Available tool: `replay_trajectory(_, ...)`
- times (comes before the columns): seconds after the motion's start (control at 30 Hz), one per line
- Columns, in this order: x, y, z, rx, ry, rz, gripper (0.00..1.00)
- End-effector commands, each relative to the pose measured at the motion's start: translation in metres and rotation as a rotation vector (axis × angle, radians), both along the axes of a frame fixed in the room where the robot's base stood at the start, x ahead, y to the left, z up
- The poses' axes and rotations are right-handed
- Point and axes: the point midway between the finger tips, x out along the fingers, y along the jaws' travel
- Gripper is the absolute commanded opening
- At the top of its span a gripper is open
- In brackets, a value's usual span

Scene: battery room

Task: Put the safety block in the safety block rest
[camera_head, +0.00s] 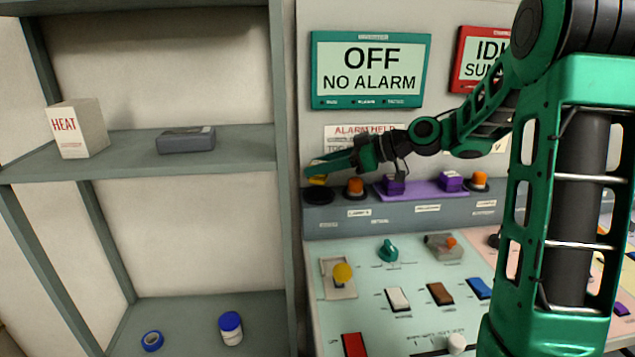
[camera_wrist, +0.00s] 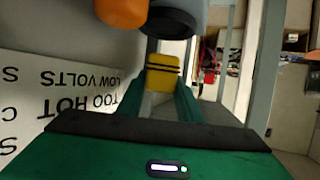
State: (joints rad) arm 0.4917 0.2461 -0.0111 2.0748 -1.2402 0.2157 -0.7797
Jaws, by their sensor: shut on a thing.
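In the wrist view the block sits between my two green fingers. I cannot tell whether block and holder touch.
An orange button (camera_head: 354,186) is right of the holder. A purple tray (camera_head: 425,191) with purple blocks and another orange button (camera_head: 480,179) follow along the ledge. The sloped panel (camera_head: 375,275) below carries switches. The shelf unit (camera_head: 230,148) stands left, with a HEAT box (camera_head: 80,130).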

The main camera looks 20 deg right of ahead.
Motion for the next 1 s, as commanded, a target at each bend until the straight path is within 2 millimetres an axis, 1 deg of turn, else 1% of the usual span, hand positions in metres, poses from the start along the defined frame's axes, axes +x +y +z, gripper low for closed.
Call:
replay_trajectory(0.17, 0.000, 0.000, -0.010, 0.001, 0.001, 0.001, 0.09)
replay_trajectory(0.37, 0.000, 0.001, -0.037, 0.002, 0.003, 0.001, 0.09)
replay_trajectory(0.4, 0.002, 0.000, -0.040, 0.001, 0.001, 0.001, 0.09)
replay_trajectory(0.77, 0.003, 0.000, -0.043, 0.000, 0.000, 0.002, 0.09)
replay_trajectory(0.8, 0.003, 0.001, -0.043, -0.001, -0.001, 0.003, 0.40)
replay_trajectory(1.0, 0.003, 0.001, -0.043, -0.001, -0.001, 0.003, 0.40)
